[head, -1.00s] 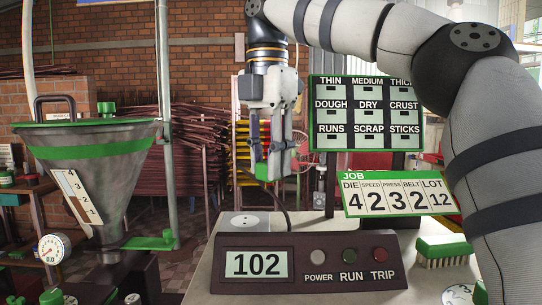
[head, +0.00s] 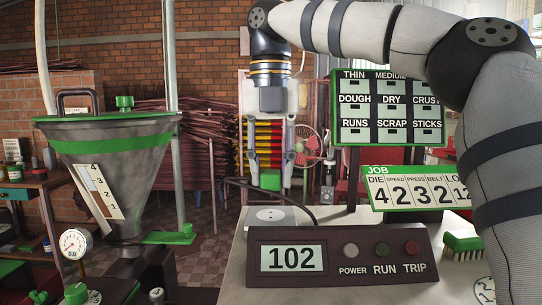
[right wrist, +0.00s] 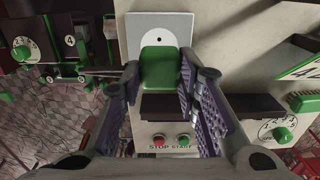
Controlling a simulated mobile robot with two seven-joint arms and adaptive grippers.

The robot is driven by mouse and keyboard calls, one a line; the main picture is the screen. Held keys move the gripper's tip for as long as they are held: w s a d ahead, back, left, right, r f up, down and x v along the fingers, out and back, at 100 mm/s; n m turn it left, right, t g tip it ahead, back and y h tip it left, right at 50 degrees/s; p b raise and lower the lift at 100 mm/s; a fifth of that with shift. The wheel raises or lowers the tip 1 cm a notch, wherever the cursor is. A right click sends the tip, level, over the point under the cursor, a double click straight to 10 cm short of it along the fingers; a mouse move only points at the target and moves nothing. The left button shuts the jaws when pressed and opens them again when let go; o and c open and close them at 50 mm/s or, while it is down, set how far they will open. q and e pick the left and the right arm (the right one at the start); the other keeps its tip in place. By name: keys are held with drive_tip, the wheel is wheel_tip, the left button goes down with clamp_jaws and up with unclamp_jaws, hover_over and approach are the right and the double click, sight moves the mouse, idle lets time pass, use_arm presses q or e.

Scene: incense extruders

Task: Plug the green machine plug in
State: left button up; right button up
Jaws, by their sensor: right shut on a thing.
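The green plug (head: 270,180) is held between the fingertips of my right gripper (head: 270,170), which points straight down. A dark cord runs near the plug and curves down behind the control box. The white socket plate (head: 270,217) lies on the bench below the plug, with a visible gap between them. In the right wrist view the gripper (right wrist: 160,75) is shut on the plug (right wrist: 160,68), which covers part of the socket plate (right wrist: 160,22). A dark hole shows just beyond the plug. My left gripper is not in view.
The control box (head: 340,256) reading 102 stands in front of the socket. A job sign (head: 416,187) and a label board (head: 388,108) stand to the right, with a green brush (head: 463,244). A metal hopper (head: 110,190) stands left.

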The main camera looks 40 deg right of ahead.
sight(270, 189)
drive_tip(key=shift+f, duration=1.75)
drive_tip(key=shift+f, duration=0.6)
idle(0.6)
drive_tip(key=o, duration=1.2)
drive_tip(key=shift+c, duration=0.2)
wheel_tip(270, 189, up, 12)
